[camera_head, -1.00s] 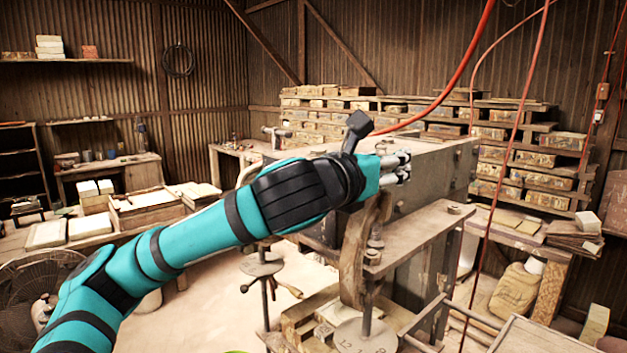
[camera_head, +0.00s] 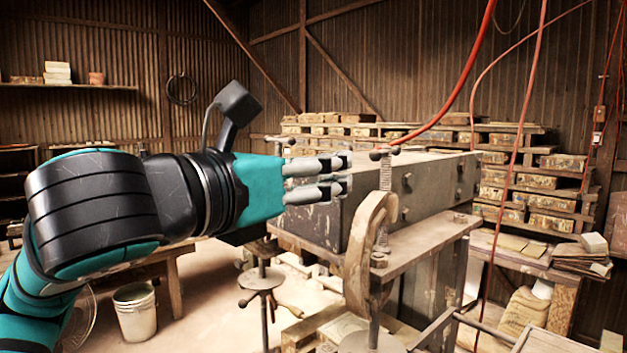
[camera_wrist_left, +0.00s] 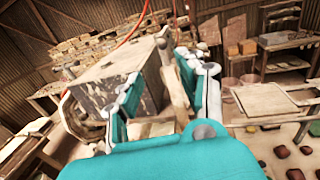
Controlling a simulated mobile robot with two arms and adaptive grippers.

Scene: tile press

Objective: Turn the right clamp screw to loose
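The right clamp (camera_head: 362,250) is a rusty C-shaped clamp at the near corner of the grey press box (camera_head: 425,190). Its upright threaded screw (camera_head: 385,176) rises above it, with a crossbar handle (camera_head: 386,152) on top. My left gripper (camera_head: 342,174) points right, with its fingertips just left of the screw and below the handle; it looks apart from them. Its fingers are spread with nothing held. In the left wrist view the clamp (camera_wrist_left: 178,92) shows between the open fingers (camera_wrist_left: 165,88). A second clamp handle (camera_head: 281,139) shows behind my gripper, its clamp mostly hidden. My right gripper is out of view.
Red hoses (camera_head: 464,95) hang in front of the back shelves of stacked tiles. A round-topped stand (camera_head: 262,278) stands left of the clamp, and a white bucket (camera_head: 136,312) is on the floor at left. The air right of the screw, above the box, is fairly clear.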

